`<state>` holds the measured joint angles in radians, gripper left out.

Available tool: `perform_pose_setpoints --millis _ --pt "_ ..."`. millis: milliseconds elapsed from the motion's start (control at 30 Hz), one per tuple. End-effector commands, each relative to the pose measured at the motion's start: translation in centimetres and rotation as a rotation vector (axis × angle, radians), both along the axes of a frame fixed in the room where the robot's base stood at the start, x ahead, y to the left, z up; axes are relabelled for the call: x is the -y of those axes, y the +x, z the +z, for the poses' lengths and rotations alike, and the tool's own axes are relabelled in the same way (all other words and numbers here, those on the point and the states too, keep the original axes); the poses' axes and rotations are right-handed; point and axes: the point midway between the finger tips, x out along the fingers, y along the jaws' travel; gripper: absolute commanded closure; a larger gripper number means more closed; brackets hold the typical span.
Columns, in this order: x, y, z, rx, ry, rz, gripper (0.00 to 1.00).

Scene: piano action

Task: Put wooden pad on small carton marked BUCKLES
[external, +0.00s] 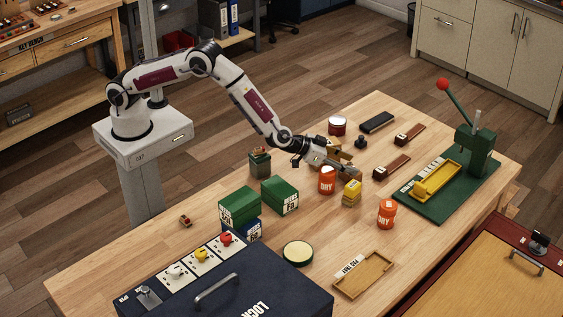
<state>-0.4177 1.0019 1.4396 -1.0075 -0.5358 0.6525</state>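My gripper (346,165) is low over the middle of the table, pointing right, just behind an orange can marked DRY (327,181). Its fingers look spread apart, with nothing clearly seen between them. A small yellow carton or stack (351,194) stands just in front of the gripper; its marking is too small to read. Two green cartons (239,206) (280,196) stand to the left; their markings are not legible as BUCKLES. I cannot tell which thing is the wooden pad.
A shallow wooden tray (352,290) lies at front. A second orange can (387,213) stands right of centre. Brown blocks (391,167) (409,135) lie behind. A green press (476,153) stands at right, a dark box (285,296) at front left.

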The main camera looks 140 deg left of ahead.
Motion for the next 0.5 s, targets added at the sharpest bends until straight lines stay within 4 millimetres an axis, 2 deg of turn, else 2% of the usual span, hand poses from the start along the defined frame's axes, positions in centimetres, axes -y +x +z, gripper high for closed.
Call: perform_pose_setpoints --millis 233,500 --pt "0.00 0.02 0.25 0.001 0.001 0.000 0.52" --pt "0.95 -0.58 0.83 0.000 0.000 -0.001 0.52"
